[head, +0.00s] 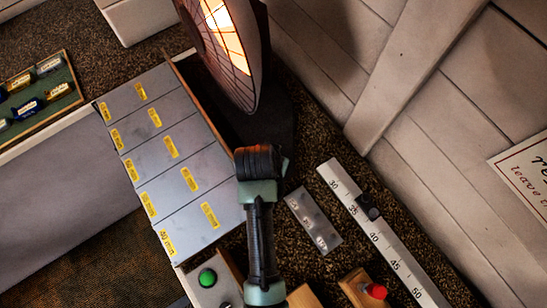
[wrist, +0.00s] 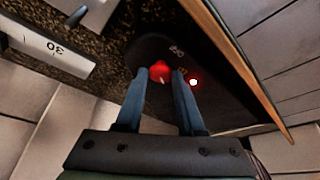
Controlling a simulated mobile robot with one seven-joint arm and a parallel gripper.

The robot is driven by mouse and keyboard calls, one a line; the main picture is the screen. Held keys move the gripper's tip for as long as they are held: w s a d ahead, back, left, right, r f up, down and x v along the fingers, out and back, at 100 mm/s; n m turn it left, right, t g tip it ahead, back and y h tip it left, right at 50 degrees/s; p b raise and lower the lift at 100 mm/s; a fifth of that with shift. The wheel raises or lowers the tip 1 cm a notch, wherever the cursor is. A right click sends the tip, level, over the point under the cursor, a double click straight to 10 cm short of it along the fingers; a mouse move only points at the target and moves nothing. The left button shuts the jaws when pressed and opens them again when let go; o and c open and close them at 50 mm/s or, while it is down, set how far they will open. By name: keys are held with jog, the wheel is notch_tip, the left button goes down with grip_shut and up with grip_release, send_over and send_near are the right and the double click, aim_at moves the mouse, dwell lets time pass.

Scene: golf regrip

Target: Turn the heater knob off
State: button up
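The heater (head: 232,45) glows orange behind a wire grille at the top of the head view, on a dark base (head: 268,125). In the wrist view the red heater knob (wrist: 160,73) with a pale pointer mark sits on this dark base (wrist: 150,48). In the head view my arm hides the knob and fingertips.
A grey drawer cabinet (head: 152,167) with yellow labels stands left of my arm. A ruler (head: 383,238), a small grey plate (head: 312,220) and a red button on a wooden block (head: 358,291) lie to the right. Wooden walls (head: 440,120) close the right side.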

grip_shut()
